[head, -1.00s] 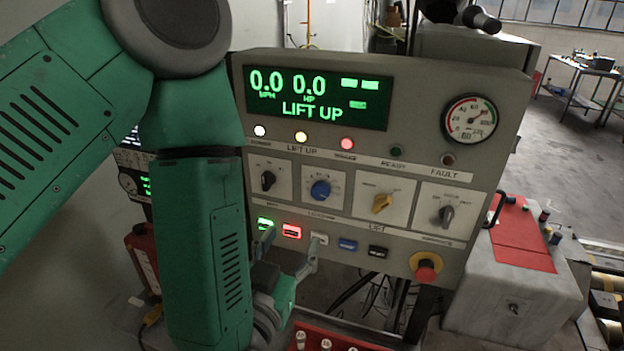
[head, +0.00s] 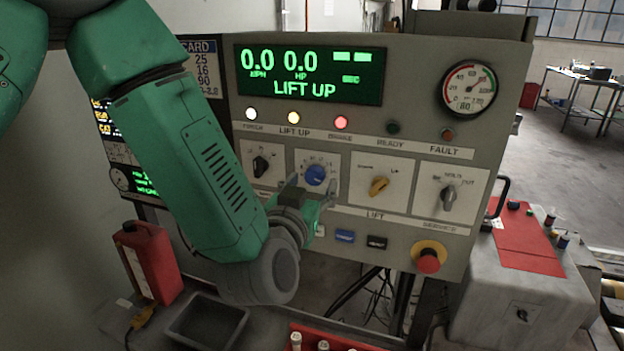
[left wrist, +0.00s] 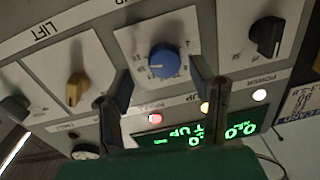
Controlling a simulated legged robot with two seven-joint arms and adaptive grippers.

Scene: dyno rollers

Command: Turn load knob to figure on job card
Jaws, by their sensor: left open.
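The control panel (head: 415,130) carries a row of rotary knobs. The blue knob (head: 315,175) sits on a white plate with a dial scale; its label is too small to read. It also shows in the left wrist view (left wrist: 163,60). My left gripper (head: 309,188) is open in front of the blue knob, its fingers to either side of it, with no clear contact. In the left wrist view, the fingers (left wrist: 158,82) point at the knob, with it slightly beyond the tips. The job card (head: 203,70), partly hidden by my arm, shows 25, 16 and 90. My right gripper is out of view.
A black knob (head: 261,166) is left of the blue one; yellow (head: 378,187) and grey (head: 448,197) knobs are to its right. Push buttons (head: 345,237) and a red emergency stop (head: 428,260) lie below. The display (head: 310,75) reads 0.0, 0.0, LIFT UP.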

